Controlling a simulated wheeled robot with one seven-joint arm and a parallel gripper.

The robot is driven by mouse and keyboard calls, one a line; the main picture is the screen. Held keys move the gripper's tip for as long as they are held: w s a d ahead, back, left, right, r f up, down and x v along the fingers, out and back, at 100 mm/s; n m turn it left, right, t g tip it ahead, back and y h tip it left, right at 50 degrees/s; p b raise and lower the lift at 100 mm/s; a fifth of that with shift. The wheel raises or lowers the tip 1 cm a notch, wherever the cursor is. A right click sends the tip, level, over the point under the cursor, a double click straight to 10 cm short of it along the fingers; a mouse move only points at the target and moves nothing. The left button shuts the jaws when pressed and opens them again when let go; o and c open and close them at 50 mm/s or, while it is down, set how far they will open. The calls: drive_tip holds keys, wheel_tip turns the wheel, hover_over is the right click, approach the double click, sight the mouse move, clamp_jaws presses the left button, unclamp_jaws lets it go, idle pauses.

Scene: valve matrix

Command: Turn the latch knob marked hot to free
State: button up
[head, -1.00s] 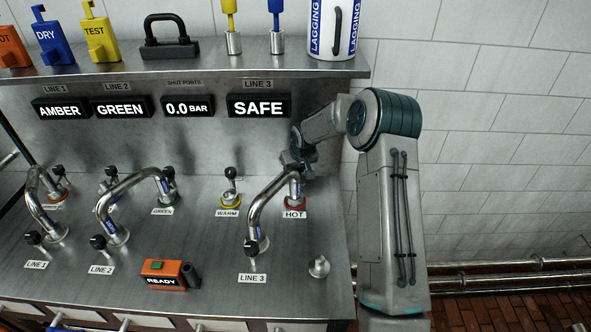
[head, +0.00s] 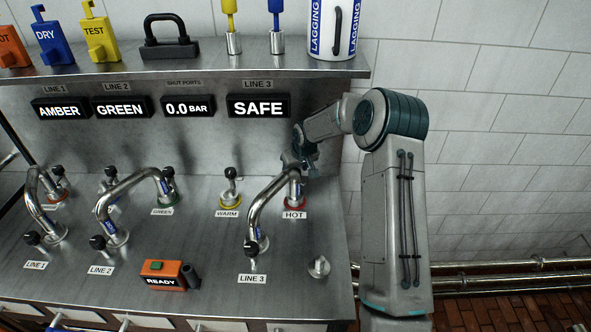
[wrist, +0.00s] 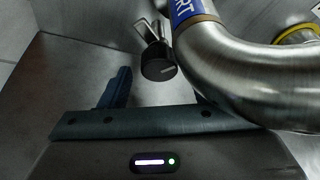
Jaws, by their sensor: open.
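The hot port has a red ring (head: 296,205) and a HOT label (head: 294,215), right of centre in the head view. The line 3 swing pipe (head: 266,204) arches onto it. My gripper (head: 294,162) is at the top of this port, and it hides the latch knob there in the head view. In the wrist view a black knob (wrist: 158,67) on a metal stem stands beside the pipe (wrist: 235,65), ahead of my open gripper (wrist: 160,92). The left finger shows; the right one is mostly hidden by the pipe. I see no contact with the knob.
The warm port (head: 229,203), with its own black knob, is to the left. A bare metal stub (head: 319,267) stands at the front right. The line 3 display (head: 258,106) reads SAFE. A shelf (head: 200,68) overhangs the back. An orange READY box (head: 163,270) sits in front.

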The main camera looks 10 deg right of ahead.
drive_tip(key=b+v, duration=0.3)
drive_tip(key=v, duration=1)
drive_tip(key=shift+s+r, duration=0.1)
drive_tip(key=shift+s, duration=0.05)
